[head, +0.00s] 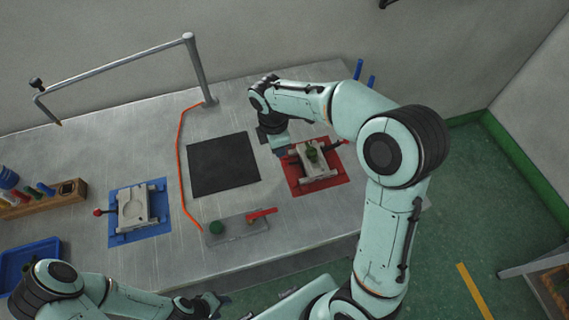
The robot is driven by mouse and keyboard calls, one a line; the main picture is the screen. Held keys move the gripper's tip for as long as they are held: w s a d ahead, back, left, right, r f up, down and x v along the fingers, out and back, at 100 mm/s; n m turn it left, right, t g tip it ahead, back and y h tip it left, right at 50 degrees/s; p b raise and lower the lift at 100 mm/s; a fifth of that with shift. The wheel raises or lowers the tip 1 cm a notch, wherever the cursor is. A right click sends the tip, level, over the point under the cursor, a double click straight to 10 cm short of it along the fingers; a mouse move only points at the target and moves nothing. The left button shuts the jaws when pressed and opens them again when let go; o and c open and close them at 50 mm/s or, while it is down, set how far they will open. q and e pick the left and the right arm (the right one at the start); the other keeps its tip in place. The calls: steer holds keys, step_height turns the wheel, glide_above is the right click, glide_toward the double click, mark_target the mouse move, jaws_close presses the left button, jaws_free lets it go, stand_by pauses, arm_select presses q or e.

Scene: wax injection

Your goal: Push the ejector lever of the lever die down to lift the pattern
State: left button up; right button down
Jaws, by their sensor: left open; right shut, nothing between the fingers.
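A pale die (318,171) sits on a red mat (334,182), with a green pattern (312,151) in it. A dark lever (328,148) reaches out at its right side. My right gripper (280,147) is shut and empty, at the upper left corner of this die; I cannot tell whether it touches. A second pale die (132,209) lies on a blue mat (152,232), with a red-knobbed lever (98,212) at its left and no pattern visible in it. My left gripper (208,303) is open and empty at the bottom, off the table's front edge.
A black mat (222,165) lies between the dies. In front of it is a grey plate (238,229) with a green knob and red handle. An orange cord (181,160) runs along the table. A rail, a wooden rack (45,200) and a blue tray (28,262) are left.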

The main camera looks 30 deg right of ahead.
mark_target(283, 163)
steer(key=f+b, duration=0.1)
steer(key=f, duration=0.1)
steer(key=f+b, duration=0.1)
steer(key=f, duration=0.2)
steer(key=shift+s+d+f+b, duration=0.1)
steer(key=shift+s+d+b, duration=0.1)
steer(key=shift+b, duration=0.2)
arm_select(q)
steer(key=s+f, duration=0.1)
steer(key=f, duration=0.1)
steer(key=s+f, duration=0.2)
steer(key=shift+f, duration=0.1)
arm_select(e)
steer(key=shift+w, duration=0.1)
